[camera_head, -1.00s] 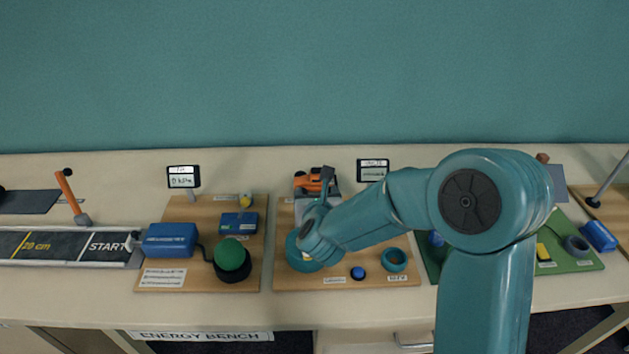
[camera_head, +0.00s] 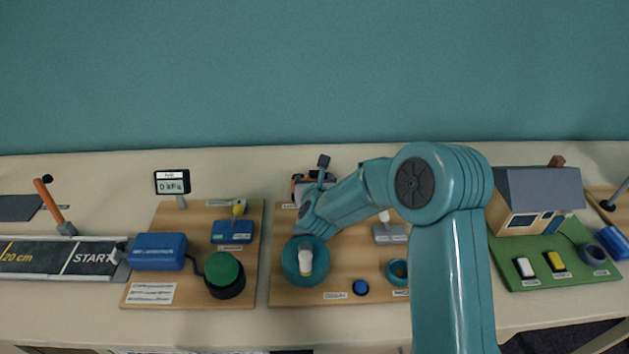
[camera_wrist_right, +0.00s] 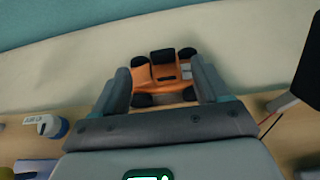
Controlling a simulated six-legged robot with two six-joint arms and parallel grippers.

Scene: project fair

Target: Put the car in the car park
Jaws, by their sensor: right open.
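The orange car (camera_head: 298,187) with dark wheels is at the back of the middle wooden board in the head view, partly hidden by my right wrist. In the right wrist view the car (camera_wrist_right: 163,75) sits between the two grey fingers of my right gripper (camera_wrist_right: 162,83). The gripper is open, with a finger on either side of the car; I cannot tell whether they touch it. In the head view my right gripper (camera_head: 318,182) is mostly hidden by its own wrist. My left gripper is out of view. I cannot pick out a marked car park.
A teal round dish (camera_head: 290,264) with a white and yellow piece is in front of the wrist. A track marked START (camera_head: 92,259) lies at the left, beside a blue box (camera_head: 158,252) and green dome (camera_head: 224,268). A model house (camera_head: 540,200) stands at the right.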

